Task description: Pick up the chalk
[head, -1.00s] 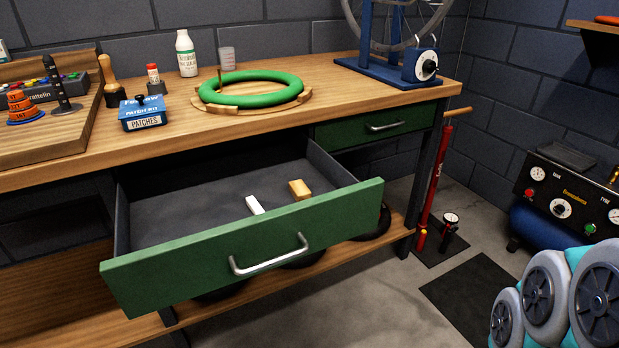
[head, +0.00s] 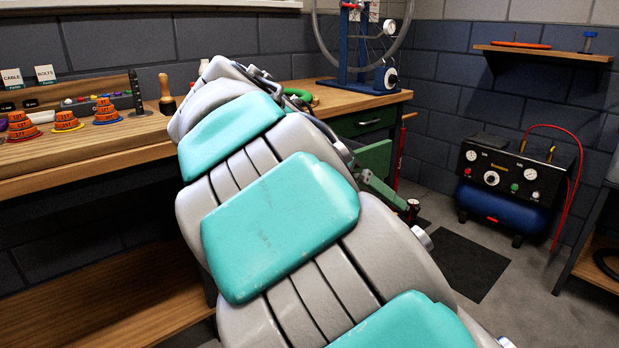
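The chalk is not visible now; my arm covers most of the open drawer where a white stick lay earlier. Only the right end of the green drawer front (head: 384,190) shows past the arm, still pulled out from the bench. My grey and teal arm fills the middle of the head view and reaches up to the left over the bench edge. My gripper cannot be made out; the far end of the arm hides it, so its fingers and anything between them are unseen.
The wooden bench top (head: 105,150) carries orange stacked cups (head: 67,120), a dark spindle (head: 136,92) and a wooden-handled tool (head: 167,95) left of my arm. A blue wheel stand (head: 362,75) is behind right. A compressor (head: 510,185) stands on the floor at right.

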